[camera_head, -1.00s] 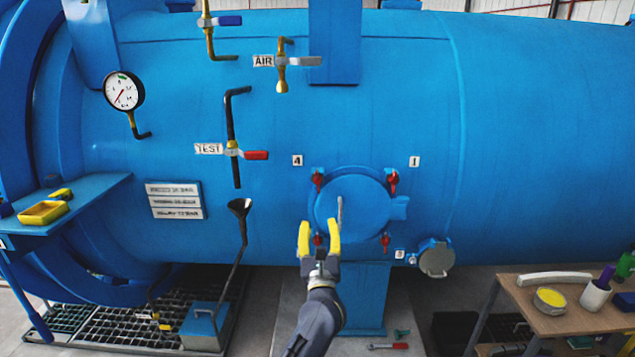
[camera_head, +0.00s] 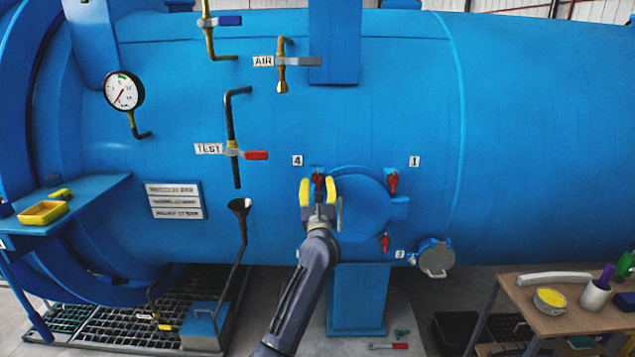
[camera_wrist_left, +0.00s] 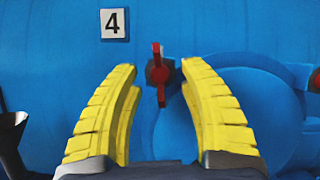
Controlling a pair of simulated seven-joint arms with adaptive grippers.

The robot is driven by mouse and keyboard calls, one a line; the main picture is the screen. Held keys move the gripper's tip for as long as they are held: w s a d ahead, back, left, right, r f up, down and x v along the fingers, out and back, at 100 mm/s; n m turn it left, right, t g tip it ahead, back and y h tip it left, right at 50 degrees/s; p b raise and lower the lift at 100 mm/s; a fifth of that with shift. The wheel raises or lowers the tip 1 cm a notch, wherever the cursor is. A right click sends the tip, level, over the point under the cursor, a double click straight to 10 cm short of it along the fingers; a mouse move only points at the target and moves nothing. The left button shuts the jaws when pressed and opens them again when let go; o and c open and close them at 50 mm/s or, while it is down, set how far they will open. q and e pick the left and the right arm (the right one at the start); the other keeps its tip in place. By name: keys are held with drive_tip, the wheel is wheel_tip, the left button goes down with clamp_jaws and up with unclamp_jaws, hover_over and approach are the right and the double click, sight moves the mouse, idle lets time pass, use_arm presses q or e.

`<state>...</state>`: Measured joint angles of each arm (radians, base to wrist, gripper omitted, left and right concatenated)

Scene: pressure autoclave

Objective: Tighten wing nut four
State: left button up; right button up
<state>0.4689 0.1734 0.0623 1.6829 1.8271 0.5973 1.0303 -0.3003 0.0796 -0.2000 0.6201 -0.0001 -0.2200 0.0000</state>
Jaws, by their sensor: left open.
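Wing nut four (camera_head: 318,181) is red and sits at the upper left of the round blue hatch (camera_head: 362,205), below the label 4 (camera_head: 297,160). In the left wrist view the wing nut (camera_wrist_left: 158,74) stands nearly upright, beyond and between the fingertips. My left gripper (camera_head: 319,186) has yellow fingers, is open and empty, and points up at the wing nut. In the left wrist view the gripper (camera_wrist_left: 160,75) has its fingers on either side of the nut's line, and I cannot tell whether they touch it. My right gripper is not in view.
Other red wing nuts sit at the hatch's upper right (camera_head: 393,182) and lower right (camera_head: 385,243). A small round port (camera_head: 436,258) is lower right. The red TEST valve handle (camera_head: 256,155) is up and left. A bench (camera_head: 570,322) stands at the right.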

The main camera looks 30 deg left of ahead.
use_arm(q)
drive_tip(key=shift+x, duration=0.95)
drive_tip(key=shift+c, duration=0.2)
clamp_jaws()
